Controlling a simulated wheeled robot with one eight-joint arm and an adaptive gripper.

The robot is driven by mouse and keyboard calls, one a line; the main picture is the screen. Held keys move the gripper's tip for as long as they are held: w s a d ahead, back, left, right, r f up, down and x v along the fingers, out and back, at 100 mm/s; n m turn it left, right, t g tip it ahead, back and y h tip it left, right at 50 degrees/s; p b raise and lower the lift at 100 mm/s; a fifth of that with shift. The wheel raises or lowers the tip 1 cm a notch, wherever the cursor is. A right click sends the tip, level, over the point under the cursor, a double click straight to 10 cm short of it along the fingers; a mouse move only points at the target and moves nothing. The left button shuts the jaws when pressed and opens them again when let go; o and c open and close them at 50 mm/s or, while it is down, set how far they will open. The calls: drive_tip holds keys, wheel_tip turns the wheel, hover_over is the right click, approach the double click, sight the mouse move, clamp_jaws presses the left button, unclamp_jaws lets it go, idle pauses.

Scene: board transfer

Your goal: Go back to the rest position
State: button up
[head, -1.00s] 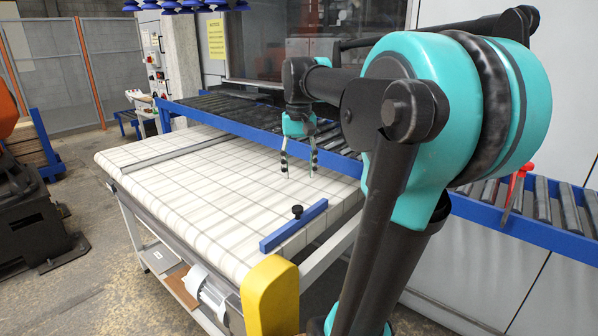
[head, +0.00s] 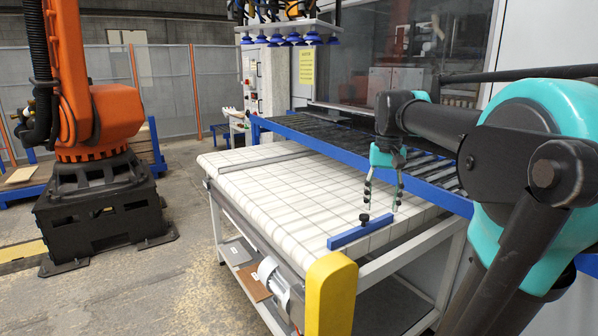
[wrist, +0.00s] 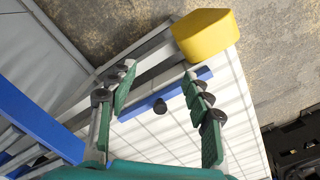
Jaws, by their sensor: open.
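My gripper (head: 383,204) is open and empty. In the head view it hangs fingers down over the near right part of the white gridded table (head: 290,185). In the wrist view my gripper (wrist: 158,95) has its two green-padded fingers spread wide with nothing between them. The blue bar (head: 360,233) with a black knob lies along the table's near edge, in front of the fingers in the head view. The same blue bar (wrist: 182,88) shows beyond the fingertips in the wrist view.
A yellow rounded post (head: 330,295) stands at the table's near corner. A blue-railed roller conveyor (head: 330,140) runs behind the table. An orange robot (head: 95,115) on a black base stands at the left. Blue suction cups (head: 290,39) hang at the back. Open concrete floor lies between the orange robot and the table.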

drive_tip(key=s+a+f+t, duration=0.1)
drive_tip(key=s+f, duration=0.3)
drive_tip(key=f, duration=0.5)
drive_tip(key=s+a+f+n+t, duration=0.1)
drive_tip(key=s+f, duration=0.4)
drive_tip(key=f, duration=0.4)
drive_tip(key=s+a+f+n+t, duration=0.1)
drive_tip(key=s+f, duration=0.3)
drive_tip(key=f, duration=0.5)
drive_tip(key=shift+s+f+t, duration=0.3)
drive_tip(key=shift+s+t, duration=0.1)
drive_tip(key=shift+t, duration=0.2)
